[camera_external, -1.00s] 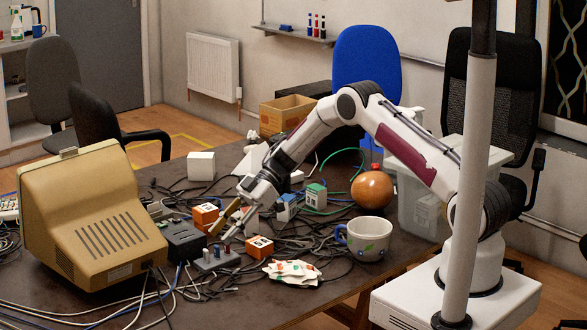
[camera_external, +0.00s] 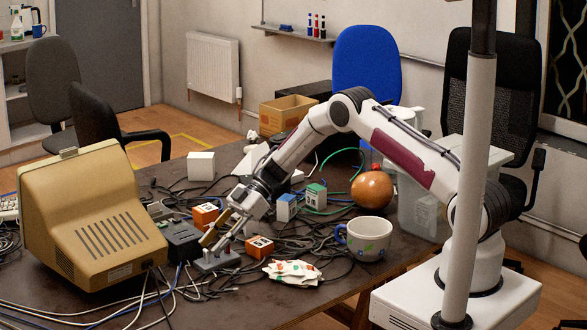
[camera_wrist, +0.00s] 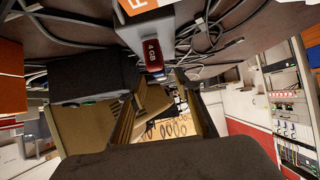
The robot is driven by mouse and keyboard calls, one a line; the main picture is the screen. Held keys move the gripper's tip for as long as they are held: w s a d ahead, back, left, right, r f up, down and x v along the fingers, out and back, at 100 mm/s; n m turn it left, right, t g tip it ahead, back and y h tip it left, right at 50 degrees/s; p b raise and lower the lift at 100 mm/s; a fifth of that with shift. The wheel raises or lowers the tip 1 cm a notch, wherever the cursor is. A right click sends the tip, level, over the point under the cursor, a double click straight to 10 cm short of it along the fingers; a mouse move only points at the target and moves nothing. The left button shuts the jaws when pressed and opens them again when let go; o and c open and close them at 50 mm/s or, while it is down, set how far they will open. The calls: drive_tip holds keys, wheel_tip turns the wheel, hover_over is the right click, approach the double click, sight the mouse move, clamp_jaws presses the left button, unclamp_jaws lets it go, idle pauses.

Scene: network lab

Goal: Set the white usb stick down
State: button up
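My gripper (camera_external: 211,245) points down and to the left, with its tips just above or at a small grey holder (camera_external: 215,263) on the table. The brass-coloured fingers also show in the wrist view (camera_wrist: 163,88), with a gap between them. I cannot make out whether anything is pinched at their tips. No white usb stick can be told apart in either view. A dark red stick marked "4 GB" (camera_wrist: 152,55) shows beyond the fingertips in the wrist view. The gripper hides part of the holder in the external view.
A black box (camera_external: 182,239) stands left of the holder, by the beige monitor (camera_external: 95,220). Orange-and-white cubes (camera_external: 259,247) (camera_external: 205,216) stand close by. A mug (camera_external: 368,240) and a crumpled packet (camera_external: 292,272) are to the right. Cables cover much of the table.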

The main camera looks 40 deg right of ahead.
sight(206, 249)
drive_tip(key=shift+x, duration=1.9)
drive_tip(key=shift+s, duration=0.1)
drive_tip(key=c, duration=0.9)
drive_tip(key=shift+r, duration=0.2)
drive_tip(key=shift+c, duration=0.2)
drive_tip(key=shift+r, duration=4.85)
